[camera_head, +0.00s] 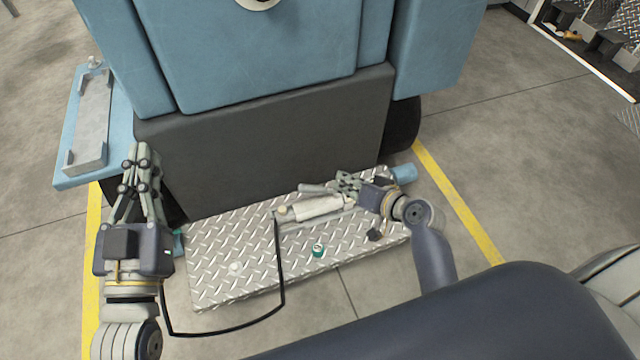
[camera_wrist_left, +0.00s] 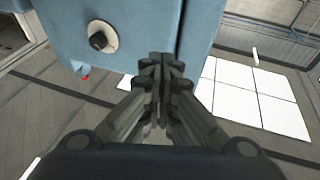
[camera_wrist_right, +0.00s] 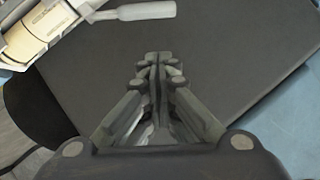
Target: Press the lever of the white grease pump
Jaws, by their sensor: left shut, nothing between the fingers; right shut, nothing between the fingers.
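The white grease pump (camera_head: 318,208) lies on the diamond-plate step, with its grey lever (camera_head: 313,188) along its far side. The right wrist view shows the pump body (camera_wrist_right: 38,28) at upper left and the lever's handle (camera_wrist_right: 147,11) at the top edge. My right gripper (camera_head: 343,181) is shut and empty beside the lever's right part; in the head view they overlap, so I cannot tell whether they touch. In the right wrist view the fingertips (camera_wrist_right: 158,60) are apart from the handle. My left gripper (camera_head: 143,152) is shut and empty, pointing up, far left of the pump.
The diamond-plate step (camera_head: 225,285) carries a small teal-and-white item (camera_head: 318,251) and a white cap (camera_head: 235,268). A black hose (camera_head: 281,270) loops off its front. The blue machine with a dark panel (camera_head: 270,135) stands behind. A blue side shelf (camera_head: 75,178) is near my left gripper.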

